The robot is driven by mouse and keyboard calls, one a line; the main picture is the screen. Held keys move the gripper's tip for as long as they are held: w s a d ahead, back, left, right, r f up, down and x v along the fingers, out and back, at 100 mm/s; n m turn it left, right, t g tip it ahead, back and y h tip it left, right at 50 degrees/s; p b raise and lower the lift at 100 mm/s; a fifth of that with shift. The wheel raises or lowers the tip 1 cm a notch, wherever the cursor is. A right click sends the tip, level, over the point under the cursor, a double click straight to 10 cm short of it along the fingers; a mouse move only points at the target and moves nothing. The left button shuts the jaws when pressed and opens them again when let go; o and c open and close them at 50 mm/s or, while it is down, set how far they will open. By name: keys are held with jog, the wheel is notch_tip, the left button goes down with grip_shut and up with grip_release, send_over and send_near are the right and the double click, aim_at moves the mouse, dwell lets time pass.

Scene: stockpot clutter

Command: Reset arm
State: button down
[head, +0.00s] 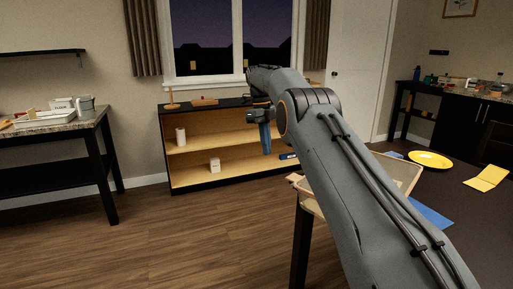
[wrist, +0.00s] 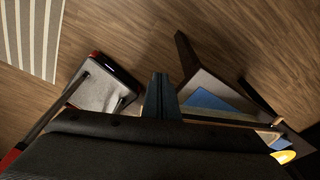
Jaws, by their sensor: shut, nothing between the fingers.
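My arm reaches up from the lower right of the head view, and its wrist bends over at the top. My gripper (head: 265,149) hangs pointing down in front of the low shelf. Its blue-grey fingers are together with nothing between them. In the wrist view, the fingers (wrist: 159,82) also show closed and empty, above the wooden floor. My arm hides part of the shelf and of the dark table.
A low black-and-wood shelf (head: 220,182) stands under the window. The dark table (head: 462,210) at right holds a wooden-edged tray (head: 408,173), a yellow plate (head: 430,160) and a blue sheet (head: 433,214). A counter (head: 85,121) stands left. The floor between is clear.

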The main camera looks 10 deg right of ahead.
jog(key=s+d+f+n+p, duration=0.1)
jog(key=s+n+p, duration=0.1)
jog(key=s+n, duration=0.7)
jog(key=s+d+f+n+t+p, duration=0.1)
jog(key=s+n, duration=0.9)
jog(key=s, duration=1.3)
jog(key=s+d+f+n+y+p, duration=0.1)
jog(key=s+n+p, duration=0.2)
jog(key=s+n, duration=0.6)
jog(key=s, duration=0.8)
jog(key=shift+d+p, duration=0.3)
jog(key=shift+d, duration=0.05)
jog(key=shift+s, duration=0.1)
